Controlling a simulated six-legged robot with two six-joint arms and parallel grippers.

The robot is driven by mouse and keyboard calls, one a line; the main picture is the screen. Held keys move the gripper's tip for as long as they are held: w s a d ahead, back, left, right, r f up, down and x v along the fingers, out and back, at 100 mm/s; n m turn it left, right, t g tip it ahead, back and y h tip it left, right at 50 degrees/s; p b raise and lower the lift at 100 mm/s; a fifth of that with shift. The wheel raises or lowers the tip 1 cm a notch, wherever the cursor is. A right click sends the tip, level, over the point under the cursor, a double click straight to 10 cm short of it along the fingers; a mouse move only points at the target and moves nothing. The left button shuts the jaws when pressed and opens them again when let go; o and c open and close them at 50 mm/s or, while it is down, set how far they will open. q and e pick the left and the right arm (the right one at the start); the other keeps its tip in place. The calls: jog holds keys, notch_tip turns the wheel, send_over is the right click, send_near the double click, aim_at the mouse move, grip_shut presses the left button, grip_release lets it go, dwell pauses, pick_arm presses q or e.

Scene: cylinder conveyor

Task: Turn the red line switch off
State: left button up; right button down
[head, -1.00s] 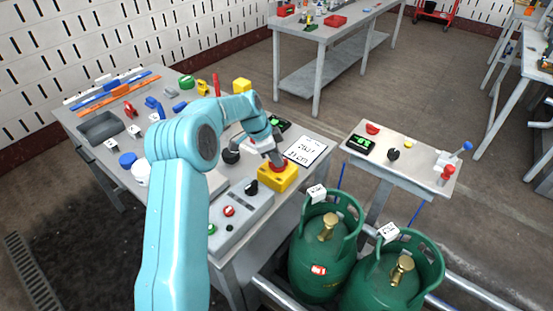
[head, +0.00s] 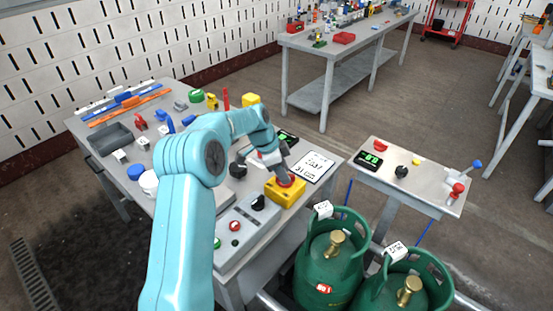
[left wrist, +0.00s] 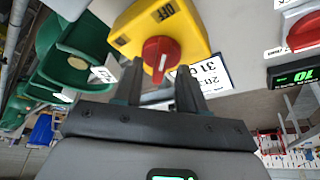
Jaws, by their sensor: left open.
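The switch is a yellow box (head: 287,194) with a red rotary knob on the front edge of the workbench. In the left wrist view the box (left wrist: 190,22) carries an "OFF" label near its far edge, and the red knob (left wrist: 160,52) has a white line pointing toward my gripper. My left gripper (head: 284,178) is right at the knob, pointing down onto it. In the left wrist view its fingers (left wrist: 159,82) are apart, one on each side of the knob's near end. I cannot tell if they touch it. My right gripper is not in view.
A grey control panel (head: 247,222) with knobs stands beside the yellow box, and a white printed sheet (head: 316,166) lies on its other side. Green gas cylinders (head: 325,262) stand in front. A small side table (head: 425,185) with a red lever is at right.

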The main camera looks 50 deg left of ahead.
pick_arm(q)
jog(key=v, duration=1.5)
jog(key=shift+s+a+r, duration=0.15)
jog(key=shift+s+r, duration=0.05)
jog(key=shift+r, duration=0.15)
jog(key=shift+f, duration=0.1)
